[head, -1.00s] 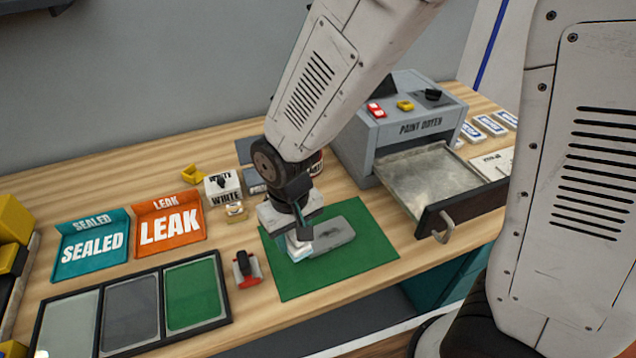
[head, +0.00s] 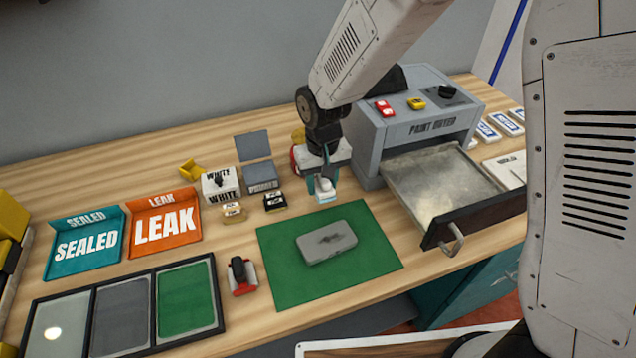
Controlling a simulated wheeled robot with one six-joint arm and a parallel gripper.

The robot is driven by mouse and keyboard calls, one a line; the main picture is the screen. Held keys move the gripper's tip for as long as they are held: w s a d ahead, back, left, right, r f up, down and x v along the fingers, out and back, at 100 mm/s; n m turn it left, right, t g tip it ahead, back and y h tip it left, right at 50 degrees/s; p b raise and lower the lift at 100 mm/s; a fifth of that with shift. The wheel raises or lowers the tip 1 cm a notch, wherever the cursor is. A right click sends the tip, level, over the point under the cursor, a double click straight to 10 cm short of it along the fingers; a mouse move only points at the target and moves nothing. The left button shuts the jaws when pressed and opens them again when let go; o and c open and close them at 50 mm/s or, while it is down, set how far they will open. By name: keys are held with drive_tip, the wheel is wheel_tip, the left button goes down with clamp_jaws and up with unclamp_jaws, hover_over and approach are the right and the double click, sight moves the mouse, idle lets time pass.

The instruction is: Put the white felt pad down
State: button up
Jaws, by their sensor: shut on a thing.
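The white felt pad (head: 325,197) shows as a small pale block at the tips of my gripper (head: 323,186). My gripper is shut on it and points down, just behind the green mat (head: 285,282). Whether the pad touches the table cannot be told. The jaws and my wrist hide part of the pad and a red and yellow thing behind.
A grey block (head: 326,243) with a dark smudge lies on the green mat. A white-labelled box (head: 220,186) and small pads (head: 274,202) stand to the left. The paint dryer (head: 420,125) is at the right, its drawer (head: 445,190) open. Bare wood lies around the mat.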

sight(317, 183)
drive_tip(key=w, duration=0.1)
drive_tip(key=w+a, duration=0.1)
drive_tip(key=w, duration=0.1)
drive_tip(key=shift+w+f, duration=0.15)
drive_tip(key=shift+f, duration=1.75)
drive_tip(key=shift+f, duration=0.15)
drive_tip(key=o, duration=0.9)
drive_tip(key=shift+f, duration=0.1)
drive_tip(key=shift+o, duration=0.2)
